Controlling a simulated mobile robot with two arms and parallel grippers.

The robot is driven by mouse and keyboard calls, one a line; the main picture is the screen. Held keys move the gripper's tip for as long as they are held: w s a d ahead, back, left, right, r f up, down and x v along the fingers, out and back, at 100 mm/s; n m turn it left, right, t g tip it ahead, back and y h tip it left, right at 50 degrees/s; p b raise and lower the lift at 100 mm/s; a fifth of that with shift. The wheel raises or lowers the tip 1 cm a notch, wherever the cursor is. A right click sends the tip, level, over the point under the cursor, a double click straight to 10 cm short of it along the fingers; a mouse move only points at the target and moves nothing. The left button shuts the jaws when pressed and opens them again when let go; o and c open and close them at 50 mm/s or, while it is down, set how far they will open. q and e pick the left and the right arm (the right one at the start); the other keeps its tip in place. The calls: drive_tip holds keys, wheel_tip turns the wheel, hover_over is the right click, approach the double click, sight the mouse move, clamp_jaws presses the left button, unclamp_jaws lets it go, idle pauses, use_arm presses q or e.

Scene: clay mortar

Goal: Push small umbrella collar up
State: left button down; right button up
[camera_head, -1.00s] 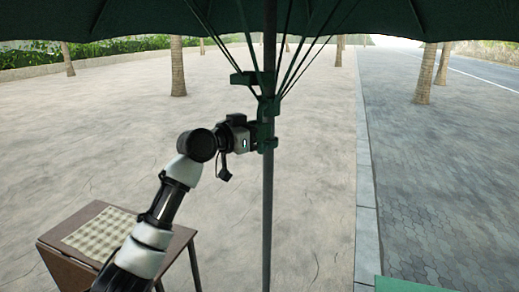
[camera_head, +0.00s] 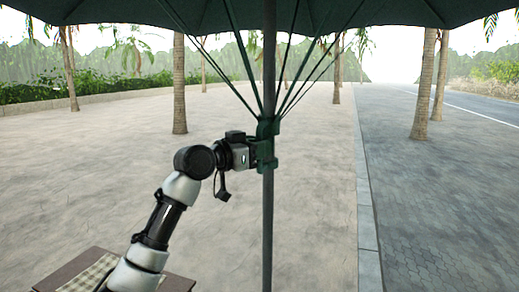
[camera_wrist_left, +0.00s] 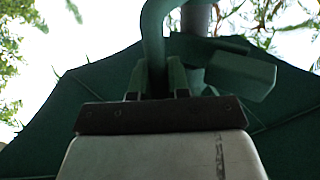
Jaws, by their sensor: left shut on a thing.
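The dark green umbrella collar (camera_head: 267,127) sits around the grey pole (camera_head: 268,225), with thin struts fanning up from it to the green canopy (camera_head: 325,14). My left gripper (camera_head: 262,155) is shut on a green part of the collar at the pole's left side. In the left wrist view, the fingers (camera_wrist_left: 157,80) close around a curved green bar of the collar (camera_wrist_left: 153,30). A green block (camera_wrist_left: 243,76) shows to their right, and the pole (camera_wrist_left: 197,18) is partly hidden behind. My right gripper is out of view.
A small brown table (camera_head: 70,270) with a checked cloth (camera_head: 92,270) stands at the lower left. Palm trunks (camera_head: 179,85) and a hedge stand farther back. The paved ground around the pole is open.

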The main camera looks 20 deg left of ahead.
use_arm(q)
drive_tip(key=c, duration=1.1)
unclamp_jaws()
drive_tip(key=shift+f, duration=0.2)
drive_tip(key=b+v, duration=0.4)
drive_tip(key=v, duration=0.7)
drive_tip(key=shift+b, duration=0.35)
